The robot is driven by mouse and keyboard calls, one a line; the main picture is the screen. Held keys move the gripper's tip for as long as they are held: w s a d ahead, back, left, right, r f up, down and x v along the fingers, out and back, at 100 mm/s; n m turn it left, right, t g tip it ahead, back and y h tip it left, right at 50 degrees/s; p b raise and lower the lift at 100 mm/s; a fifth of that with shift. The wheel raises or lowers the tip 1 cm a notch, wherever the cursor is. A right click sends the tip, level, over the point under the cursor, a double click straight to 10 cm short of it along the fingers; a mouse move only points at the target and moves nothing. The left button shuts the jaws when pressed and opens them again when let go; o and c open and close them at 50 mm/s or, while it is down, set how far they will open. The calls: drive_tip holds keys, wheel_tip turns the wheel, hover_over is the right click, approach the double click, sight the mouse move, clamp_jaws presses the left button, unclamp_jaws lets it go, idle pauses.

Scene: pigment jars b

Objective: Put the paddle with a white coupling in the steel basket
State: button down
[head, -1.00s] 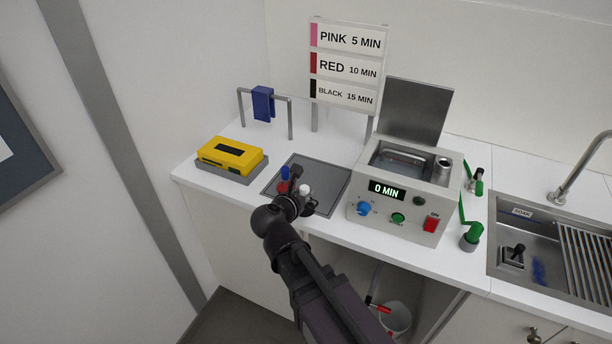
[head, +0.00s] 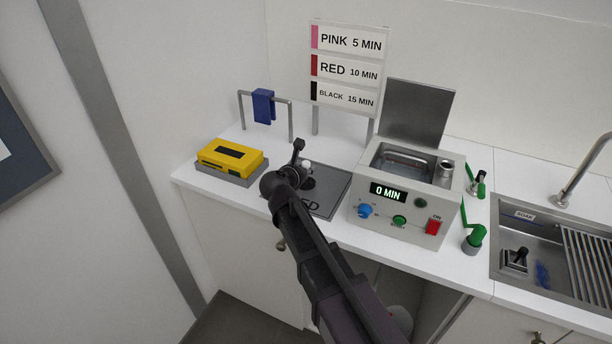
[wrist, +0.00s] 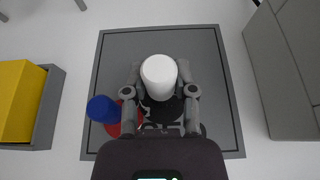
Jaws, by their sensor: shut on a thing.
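The paddle with a white coupling (wrist: 159,76) is between the two fingers of my gripper (wrist: 160,92) in the wrist view, its white end facing the camera and a black part under it. My gripper is shut on it, above the grey mat. In the head view the white coupling (head: 306,165) shows beside my gripper (head: 302,162); my arm hides much of it. A second piece with a blue coupling (wrist: 101,108) and a red part stands left of the gripper in the wrist view. A steel basin (head: 396,160) sits in the machine's top; whether it holds the basket is unclear.
The grey mat (head: 333,184) lies left of the machine (head: 402,208), which reads 0 MIN, its lid raised. A yellow box (head: 229,154) is on the left. Green-handled tools (head: 474,238) stand right of the machine, before the sink (head: 510,236).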

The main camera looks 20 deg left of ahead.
drive_tip(key=shift+w+a, duration=0.2)
drive_tip(key=shift+w, duration=0.35)
drive_tip(key=shift+w+f+b, duration=0.15)
drive_tip(key=shift+f+b, duration=0.2)
wheel_tip(320, 180, down, 3)
drive_tip(key=b, duration=0.3)
drive_tip(key=shift+f, duration=0.1)
drive_tip(key=shift+c, duration=2.1)
unclamp_jaws()
